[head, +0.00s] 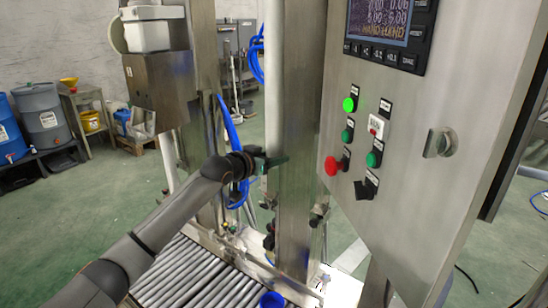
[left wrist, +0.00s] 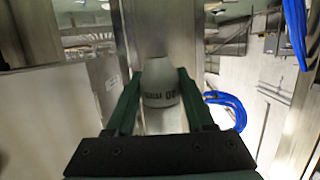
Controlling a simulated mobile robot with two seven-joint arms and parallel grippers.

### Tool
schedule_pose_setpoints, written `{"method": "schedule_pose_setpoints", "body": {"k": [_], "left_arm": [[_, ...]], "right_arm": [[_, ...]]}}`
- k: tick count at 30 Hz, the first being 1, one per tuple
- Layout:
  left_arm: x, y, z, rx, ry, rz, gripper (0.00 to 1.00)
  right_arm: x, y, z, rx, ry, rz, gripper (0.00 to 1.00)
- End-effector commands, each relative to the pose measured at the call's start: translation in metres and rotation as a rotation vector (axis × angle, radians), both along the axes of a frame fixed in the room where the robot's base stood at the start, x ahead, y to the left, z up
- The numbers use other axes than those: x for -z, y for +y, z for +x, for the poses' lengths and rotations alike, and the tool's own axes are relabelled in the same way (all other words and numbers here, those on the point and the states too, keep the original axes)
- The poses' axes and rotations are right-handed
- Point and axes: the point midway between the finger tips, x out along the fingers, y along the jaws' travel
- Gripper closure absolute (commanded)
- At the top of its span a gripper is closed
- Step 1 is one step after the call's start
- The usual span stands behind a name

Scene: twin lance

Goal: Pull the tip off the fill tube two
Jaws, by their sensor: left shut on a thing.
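A pale grey-white tip (left wrist: 160,84) with dark lettering sits between the green fingers of my left gripper (left wrist: 159,74) in the left wrist view. The fingers are shut on its two sides. It narrows towards the top of that view. In the head view my left gripper (head: 277,160) reaches in from the left, beside the broad steel column; the tip itself cannot be made out there. A light upright tube (head: 273,75) runs down just above the gripper. Whether the tip is still joined to a tube cannot be told. My right gripper is not in view.
A control cabinet (head: 395,135) with buttons and a screen stands close on the right. A roller conveyor (head: 205,275) runs below. Blue hoses (head: 230,125) hang behind the gripper and also show in the left wrist view (left wrist: 228,108). Blue and grey drums (head: 45,120) stand far left.

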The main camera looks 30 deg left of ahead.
Motion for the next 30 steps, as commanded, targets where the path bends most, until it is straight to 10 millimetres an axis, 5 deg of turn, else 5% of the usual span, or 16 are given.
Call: {"method": "schedule_pose_setpoints", "body": {"k": [30], "left_arm": [[0.013, 0.0, 0.0, 0.0, 0.001, 0.0, 1.0]], "right_arm": [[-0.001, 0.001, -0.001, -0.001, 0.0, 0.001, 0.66]]}}
